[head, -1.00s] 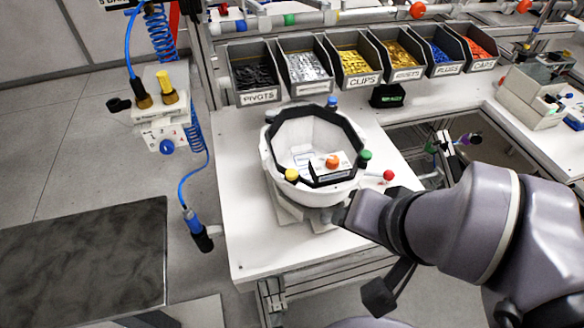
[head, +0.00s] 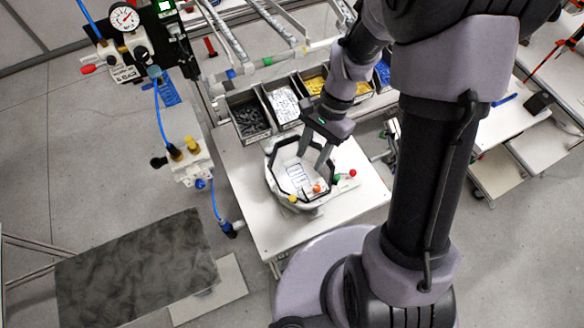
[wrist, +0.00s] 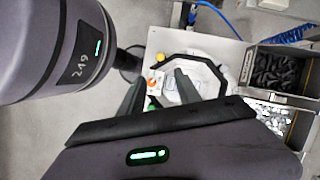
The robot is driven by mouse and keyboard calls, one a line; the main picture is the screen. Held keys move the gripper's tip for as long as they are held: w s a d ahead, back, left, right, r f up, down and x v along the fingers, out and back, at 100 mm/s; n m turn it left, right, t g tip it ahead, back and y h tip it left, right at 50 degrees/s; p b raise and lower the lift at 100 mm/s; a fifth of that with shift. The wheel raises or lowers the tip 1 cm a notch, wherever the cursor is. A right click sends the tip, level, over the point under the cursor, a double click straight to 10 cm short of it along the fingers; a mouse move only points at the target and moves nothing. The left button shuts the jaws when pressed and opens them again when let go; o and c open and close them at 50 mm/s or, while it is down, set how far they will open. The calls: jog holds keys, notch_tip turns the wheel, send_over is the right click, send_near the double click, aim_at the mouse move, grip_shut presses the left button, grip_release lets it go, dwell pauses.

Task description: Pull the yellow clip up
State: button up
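The white helmet shell (head: 274,178) with a black rim band sits in its holder on the white table. The yellow clip (head: 292,198) is a small round knob on the shell's near rim. It also shows in the wrist view (wrist: 159,57). An orange knob (head: 317,188) and a green knob (head: 336,178) are to its right. My gripper (head: 313,161) points down over the shell's far side, fingers apart with nothing between them. It is behind and right of the yellow clip, not seen touching it. The blue knob at the back is not visible now.
Parts bins, one with black pieces (head: 250,118) and one with white (head: 284,102), line the table's back edge. A red knob (head: 352,173) is right of the shell. A valve box (head: 187,158) with a blue hose hangs at the left. The table's front (head: 280,232) is clear.

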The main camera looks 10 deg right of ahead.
aim_at(293, 198)
jog(key=x, duration=1.5)
jog(key=shift+w+f+b, duration=0.1)
jog(key=shift+b, duration=0.3)
grip_shut()
